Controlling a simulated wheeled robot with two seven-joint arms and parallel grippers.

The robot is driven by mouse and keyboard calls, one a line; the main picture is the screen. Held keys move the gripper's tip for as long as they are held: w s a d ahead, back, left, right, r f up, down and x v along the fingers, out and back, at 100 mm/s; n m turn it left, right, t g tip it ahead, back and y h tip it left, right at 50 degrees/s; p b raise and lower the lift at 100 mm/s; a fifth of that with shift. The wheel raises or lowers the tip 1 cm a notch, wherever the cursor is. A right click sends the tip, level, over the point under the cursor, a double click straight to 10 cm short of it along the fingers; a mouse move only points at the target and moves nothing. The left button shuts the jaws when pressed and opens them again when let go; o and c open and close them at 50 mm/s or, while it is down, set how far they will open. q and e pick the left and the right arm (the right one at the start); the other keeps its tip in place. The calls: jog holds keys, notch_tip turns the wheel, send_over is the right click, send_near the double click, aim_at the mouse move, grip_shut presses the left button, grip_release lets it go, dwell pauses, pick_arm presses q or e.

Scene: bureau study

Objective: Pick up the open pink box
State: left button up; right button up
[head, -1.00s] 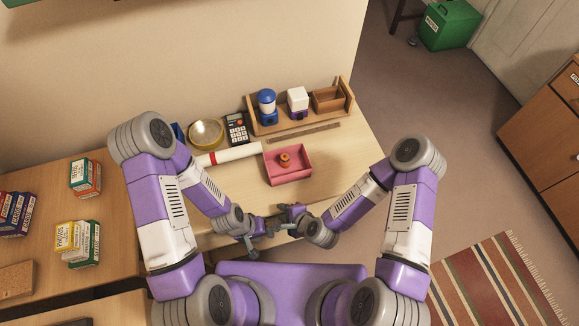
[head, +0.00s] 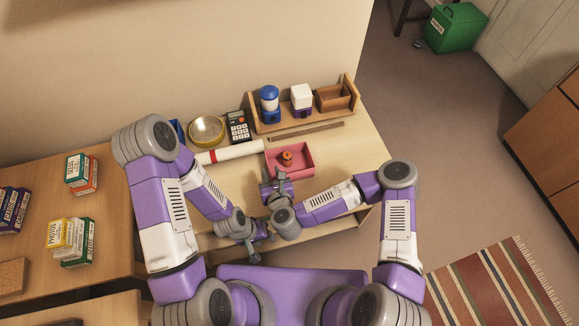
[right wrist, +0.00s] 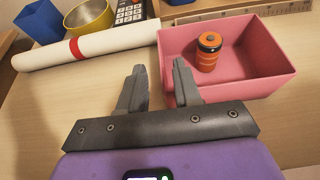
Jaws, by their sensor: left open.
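The open pink box (head: 304,155) stands on the desk, with a small orange and black cylinder (head: 287,158) inside it. The box also shows in the right wrist view (right wrist: 252,90), at the upper right. My right gripper (head: 274,180) is just in front of the box's near left corner. In the right wrist view my right gripper (right wrist: 158,78) is open and empty, its right finger close to the box's left side; I cannot tell whether it touches. My left gripper (head: 252,252) is open, lower, near the desk's front edge, away from the box.
A white roll with a red band (head: 230,153) lies left of the box. Behind are a yellow bowl (head: 207,129), a calculator (head: 238,127), a ruler (head: 306,131) and a wooden rack (head: 346,106) holding small items. Desk to the box's right is clear.

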jog(key=b+x, duration=0.2)
jog(key=x, duration=0.3)
jog(key=shift+w+a+f, duration=0.1)
jog(key=shift+w, duration=0.2)
jog(key=shift+c, duration=0.3)
grip_shut()
